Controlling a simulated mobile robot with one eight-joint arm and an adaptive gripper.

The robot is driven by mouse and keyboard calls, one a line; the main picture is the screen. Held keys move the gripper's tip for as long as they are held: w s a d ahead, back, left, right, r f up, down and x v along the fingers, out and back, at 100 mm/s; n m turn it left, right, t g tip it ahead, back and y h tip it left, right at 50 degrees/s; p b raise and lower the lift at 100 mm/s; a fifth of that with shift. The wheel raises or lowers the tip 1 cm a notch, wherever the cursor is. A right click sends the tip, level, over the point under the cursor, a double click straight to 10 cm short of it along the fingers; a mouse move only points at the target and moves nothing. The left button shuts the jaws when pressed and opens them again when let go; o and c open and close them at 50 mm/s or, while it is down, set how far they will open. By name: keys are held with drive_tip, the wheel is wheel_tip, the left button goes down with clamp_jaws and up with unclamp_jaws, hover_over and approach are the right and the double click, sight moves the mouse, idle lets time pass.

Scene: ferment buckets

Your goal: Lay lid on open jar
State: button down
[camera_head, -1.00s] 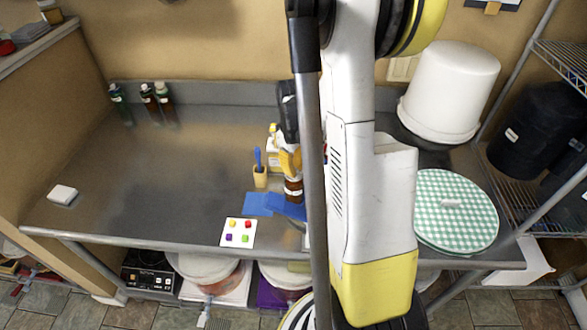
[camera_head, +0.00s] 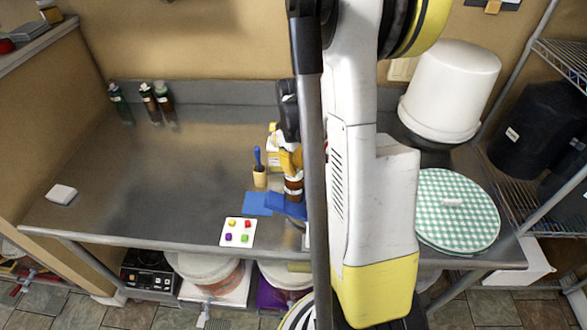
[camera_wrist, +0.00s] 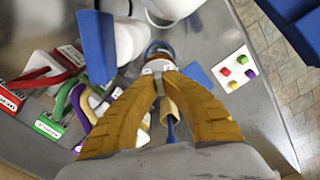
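My gripper (camera_head: 291,168) is over the work table, pointing down at a brown jar (camera_head: 293,189) with a pale band. In the wrist view its orange fingers (camera_wrist: 160,74) converge until the tips are close together. A small pale piece shows at the tips; I cannot tell whether it is a lid held between them. Just beyond the tips is a round blue-rimmed thing (camera_wrist: 159,47), mostly covered by the fingers, which may be the jar's mouth. I cannot make out a separate jar lid.
A tan cup with a blue brush (camera_head: 260,179) stands left of the jar. Blue cloths (camera_head: 257,203) and a white card with coloured pieces (camera_head: 238,233) lie in front. A white bucket (camera_head: 452,90) and checked round cover (camera_head: 457,220) are at right. The table's left side is mostly clear.

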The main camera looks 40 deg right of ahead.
drive_tip(key=shift+f+b, duration=0.5)
drive_tip(key=shift+b, duration=0.4)
idle(2.0)
idle(0.4)
drive_tip(key=c, duration=1)
unclamp_jaws()
drive_tip(key=shift+r, duration=0.1)
drive_tip(key=shift+r+p, duration=2.8)
drive_tip(key=shift+r, duration=1.15)
